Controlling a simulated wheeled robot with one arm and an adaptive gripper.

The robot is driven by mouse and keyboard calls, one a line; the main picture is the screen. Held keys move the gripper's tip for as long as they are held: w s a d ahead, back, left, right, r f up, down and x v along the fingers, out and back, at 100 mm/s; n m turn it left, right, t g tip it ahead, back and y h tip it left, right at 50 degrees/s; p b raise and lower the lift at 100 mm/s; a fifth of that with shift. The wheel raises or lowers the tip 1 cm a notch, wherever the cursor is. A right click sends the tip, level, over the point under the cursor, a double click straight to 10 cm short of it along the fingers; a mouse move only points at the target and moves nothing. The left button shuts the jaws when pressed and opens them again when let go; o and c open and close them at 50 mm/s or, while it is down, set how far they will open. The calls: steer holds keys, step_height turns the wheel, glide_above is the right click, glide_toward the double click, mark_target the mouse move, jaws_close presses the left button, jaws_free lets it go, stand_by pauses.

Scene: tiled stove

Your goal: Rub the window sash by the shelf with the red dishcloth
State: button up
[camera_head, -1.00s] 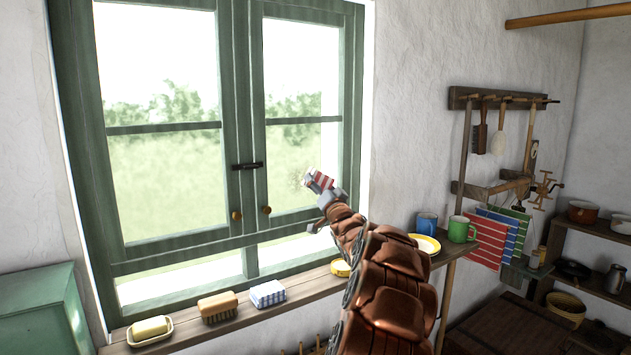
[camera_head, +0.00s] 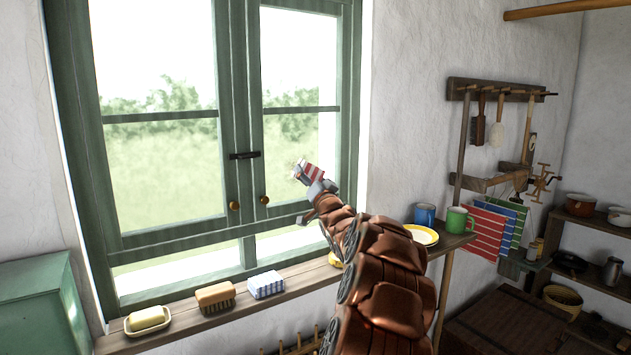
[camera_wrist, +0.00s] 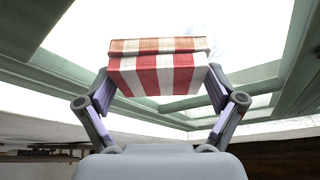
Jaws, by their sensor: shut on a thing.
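A folded cloth with red and white stripes (camera_head: 313,171) is held in my gripper (camera_head: 309,178). In the wrist view the cloth (camera_wrist: 155,73) is a thick folded block between both fingers (camera_wrist: 160,90). The green window has two sashes. The right sash (camera_head: 344,130), nearer the shelf, lies behind the cloth in the head view. The cloth is in front of its lower pane, right of the brass knob. I cannot tell whether it touches the sash. The shelf (camera_head: 455,240) with mugs is to the right of the window. My arm hides part of the sill and the sash's lower right corner.
On the sill (camera_head: 190,328) stand a soap dish (camera_head: 147,320), a brush-like block (camera_head: 215,298) and a blue checked block (camera_head: 266,285). Blue (camera_head: 425,214) and green (camera_head: 458,220) mugs and a yellow-rimmed plate (camera_head: 421,235) stand right of my arm. A green cabinet (camera_head: 35,305) is at left.

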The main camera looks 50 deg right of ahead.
mark_target(290, 161)
steer(key=shift+w+a+b, duration=0.35)
steer(key=shift+a+b, duration=0.65)
steer(key=shift+a, duration=0.1)
steer(key=shift+w+a+b, duration=0.35)
steer(key=shift+a+b, duration=0.65)
steer(key=shift+a, duration=0.05)
steer(key=shift+w+a+b, duration=0.35)
steer(key=shift+a+b, duration=0.65)
steer(key=shift+a, duration=0.1)
steer(key=shift+r+p, duration=1)
steer(key=shift+r, duration=0.6)
steer(key=shift+s+d+r+p, duration=0.1)
steer(key=shift+s+d+p, duration=0.1)
steer(key=shift+d+p, duration=0.5)
steer(key=shift+s+d+f+p, duration=0.1)
steer(key=shift+s+d+p, duration=0.1)
steer(key=shift+d+p, duration=0.35)
steer(key=shift+s+d+f+p, duration=0.1)
steer(key=shift+s+d+p, duration=0.1)
steer(key=shift+d+p, duration=0.3)
